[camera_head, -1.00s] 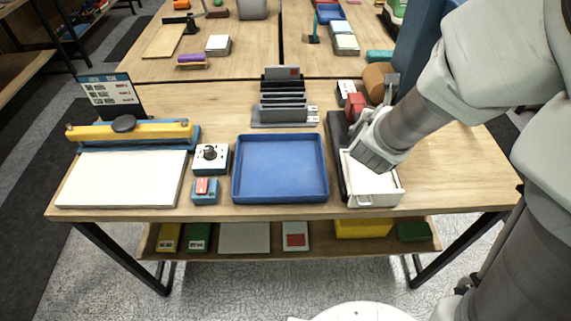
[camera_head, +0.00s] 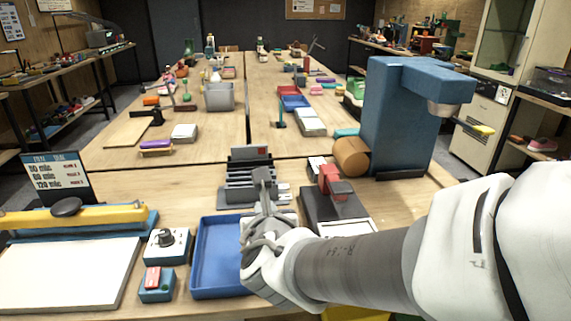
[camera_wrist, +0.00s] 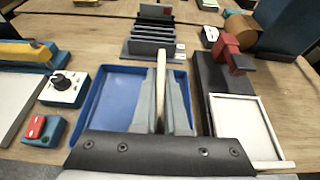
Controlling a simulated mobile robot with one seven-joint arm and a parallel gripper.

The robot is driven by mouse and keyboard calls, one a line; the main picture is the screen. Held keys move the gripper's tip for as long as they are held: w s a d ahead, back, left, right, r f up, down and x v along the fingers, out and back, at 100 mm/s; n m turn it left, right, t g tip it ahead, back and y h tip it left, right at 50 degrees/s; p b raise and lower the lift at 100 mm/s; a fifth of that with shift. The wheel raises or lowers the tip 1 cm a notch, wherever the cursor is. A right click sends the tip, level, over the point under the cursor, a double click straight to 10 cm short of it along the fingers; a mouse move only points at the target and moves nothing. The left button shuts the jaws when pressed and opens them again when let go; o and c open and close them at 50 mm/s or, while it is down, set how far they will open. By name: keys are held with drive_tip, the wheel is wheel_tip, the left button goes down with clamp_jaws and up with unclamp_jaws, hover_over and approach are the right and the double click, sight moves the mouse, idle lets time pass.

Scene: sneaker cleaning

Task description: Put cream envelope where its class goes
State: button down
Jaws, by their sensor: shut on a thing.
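My gripper (camera_head: 262,190) is above the right side of the blue tray (camera_head: 208,255), pointing toward the rack. In the wrist view, my gripper (camera_wrist: 165,85) is shut on a thin cream piece (camera_wrist: 160,80), seen edge-on and upright between the grey fingers. It looks like the cream envelope, but its face is hidden. The grey slotted rack (camera_head: 238,190) stands just beyond the tray, with several upright dividers. A dark piece with a red mark (camera_head: 252,152) stands at its back. It also shows in the wrist view (camera_wrist: 152,50).
Right of the tray is a black device with a red part (camera_head: 332,182) and a white bed (camera_wrist: 243,125). A white dial box (camera_head: 166,246) and a red-switch box (camera_head: 156,285) stand left. A blue machine (camera_head: 400,120) rises at back right. The tray looks empty where visible.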

drive_tip(key=shift+w+a+f+b, duration=0.3)
drive_tip(key=shift+a+f+b, duration=0.2)
drive_tip(key=shift+a+f, duration=0.85)
drive_tip(key=shift+w+a+f+b, duration=0.35)
drive_tip(key=shift+a+f+b, duration=0.2)
drive_tip(key=shift+a+f, duration=0.75)
drive_tip(key=shift+w+a+f+b, duration=0.3)
drive_tip(key=shift+a+f+b, duration=0.2)
drive_tip(key=shift+a+f, duration=0.85)
drive_tip(key=shift+d+f, duration=0.3)
drive_tip(key=shift+f, duration=0.15)
drive_tip(key=c, duration=0.9)
unclamp_jaws()
drive_tip(key=shift+c, duration=0.2)
drive_tip(key=shift+r, duration=0.25)
